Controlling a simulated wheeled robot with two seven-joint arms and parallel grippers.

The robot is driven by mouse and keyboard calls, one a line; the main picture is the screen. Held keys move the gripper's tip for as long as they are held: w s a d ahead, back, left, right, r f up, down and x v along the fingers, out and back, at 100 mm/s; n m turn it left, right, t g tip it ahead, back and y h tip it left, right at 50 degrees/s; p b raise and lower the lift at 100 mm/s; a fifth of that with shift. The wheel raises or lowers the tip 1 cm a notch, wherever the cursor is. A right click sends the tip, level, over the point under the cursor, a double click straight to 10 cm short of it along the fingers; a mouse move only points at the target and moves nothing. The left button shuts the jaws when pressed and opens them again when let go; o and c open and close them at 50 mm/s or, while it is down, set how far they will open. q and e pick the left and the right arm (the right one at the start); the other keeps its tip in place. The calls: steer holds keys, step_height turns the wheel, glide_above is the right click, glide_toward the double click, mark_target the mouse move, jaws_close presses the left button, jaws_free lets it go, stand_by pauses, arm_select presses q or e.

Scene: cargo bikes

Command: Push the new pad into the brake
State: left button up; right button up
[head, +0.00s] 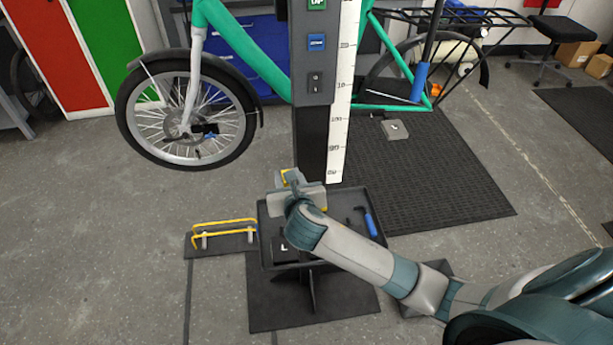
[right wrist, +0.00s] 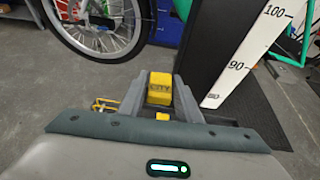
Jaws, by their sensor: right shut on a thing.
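My right gripper (head: 286,178) is above the back left of the black tray, next to the dark post. In the right wrist view its fingers (right wrist: 160,92) are shut on a small yellow block (right wrist: 160,80) with dark lettering that seems to read CITY; it may be the new pad. In the head view only a bit of yellow shows at the gripper. The brake (head: 206,130) seems to be the small dark part with blue at the front wheel's hub, up and left of the gripper and apart from it. Its opening is too small to make out. My left gripper is not in view.
The black tray (head: 350,195) holds a blue-handled tool (head: 370,224) and a dark plate marked L (head: 284,250). The dark post (head: 312,140) with a white scale stands behind the tray. A yellow-railed stand (head: 224,224) is left. Floor between wheel (head: 133,130) and tray is clear.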

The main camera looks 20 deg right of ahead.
steer(key=s+a+r+n+y, duration=0.1)
steer(key=s+a+r, duration=0.3)
steer(key=a+r, duration=0.3)
steer(key=s+a+r+n+y, duration=0.1)
steer(key=s+a+r+y, duration=0.1)
steer(key=s+a+r, duration=0.2)
steer(key=a+r, duration=0.3)
steer(key=a, duration=0.1)
steer(key=shift+s+a+r+n+t, duration=0.15)
steer(key=shift+s+a+n+t, duration=0.15)
steer(key=shift+s, duration=0.05)
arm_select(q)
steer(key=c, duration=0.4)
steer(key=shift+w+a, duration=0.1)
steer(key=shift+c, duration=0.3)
arm_select(e)
steer(key=shift+w, duration=0.1)
